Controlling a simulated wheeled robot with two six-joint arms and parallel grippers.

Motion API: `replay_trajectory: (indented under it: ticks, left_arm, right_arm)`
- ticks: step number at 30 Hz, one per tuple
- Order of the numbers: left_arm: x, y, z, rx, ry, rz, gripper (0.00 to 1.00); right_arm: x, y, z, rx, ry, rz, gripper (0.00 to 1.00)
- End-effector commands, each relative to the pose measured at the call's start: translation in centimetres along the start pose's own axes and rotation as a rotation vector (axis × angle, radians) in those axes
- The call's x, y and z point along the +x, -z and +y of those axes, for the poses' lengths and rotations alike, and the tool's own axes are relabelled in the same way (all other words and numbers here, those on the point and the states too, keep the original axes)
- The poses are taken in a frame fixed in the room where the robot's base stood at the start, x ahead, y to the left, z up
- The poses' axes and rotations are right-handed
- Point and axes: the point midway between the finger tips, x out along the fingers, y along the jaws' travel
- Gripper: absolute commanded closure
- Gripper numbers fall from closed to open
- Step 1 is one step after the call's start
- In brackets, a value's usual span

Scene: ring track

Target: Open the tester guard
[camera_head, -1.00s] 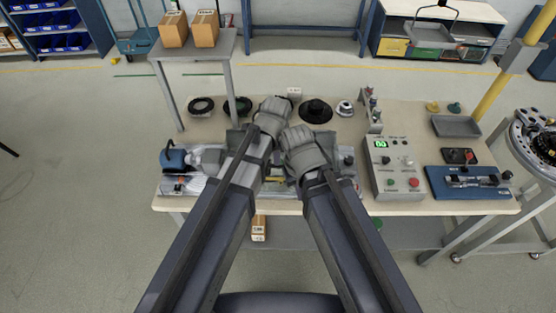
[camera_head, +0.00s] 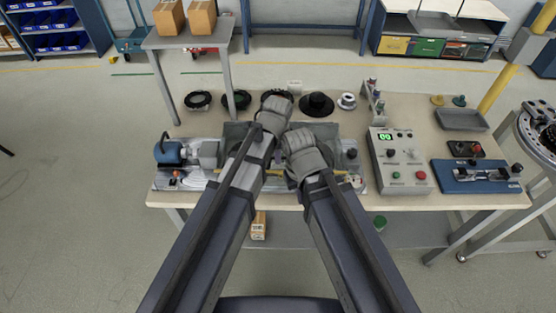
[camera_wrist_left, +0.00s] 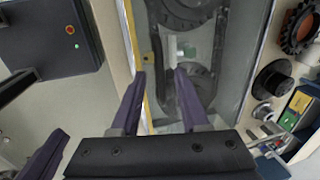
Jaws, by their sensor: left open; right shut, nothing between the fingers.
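The tester (camera_head: 205,152) is a long grey machine with a blue motor (camera_head: 167,152) at its left end, at the front left of the bench. A yellow strip (camera_head: 346,172) runs along its front. The clear guard (camera_wrist_left: 232,70) with a yellow edge shows in the left wrist view; how far it is raised I cannot tell. My left gripper (camera_wrist_left: 160,74) is open with its fingertips at or over the yellow edge; contact is unclear. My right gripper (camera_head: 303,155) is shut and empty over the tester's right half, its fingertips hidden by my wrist. My arms hide the tester's middle.
A control box (camera_head: 400,160) with a green display stands right of the tester, and a blue fixture (camera_head: 476,177) beyond it. Black rings and a black hub (camera_head: 317,104) lie behind. A raised grey shelf (camera_head: 188,38) with boxes stands back left.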

Motion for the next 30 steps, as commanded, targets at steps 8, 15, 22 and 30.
replay_trajectory:
  ticks: [8,15,22,30]
  left_arm:
    - [1.23,0.00,-0.01,0.000,0.000,0.000,0.55]
    - [1.17,0.00,0.00,0.000,0.000,0.000,0.65]
    - [1.17,0.01,0.00,0.000,0.000,0.000,0.91]
    - [1.18,0.01,0.00,0.000,0.000,0.000,1.00]
  right_arm:
    - [1.20,0.07,-0.12,0.001,0.000,0.000,1.00]
    - [1.14,0.07,-0.11,0.001,0.000,0.000,1.00]
    - [1.14,0.07,-0.11,0.001,0.000,0.000,1.00]
    - [1.15,0.07,-0.11,0.001,0.000,0.000,1.00]
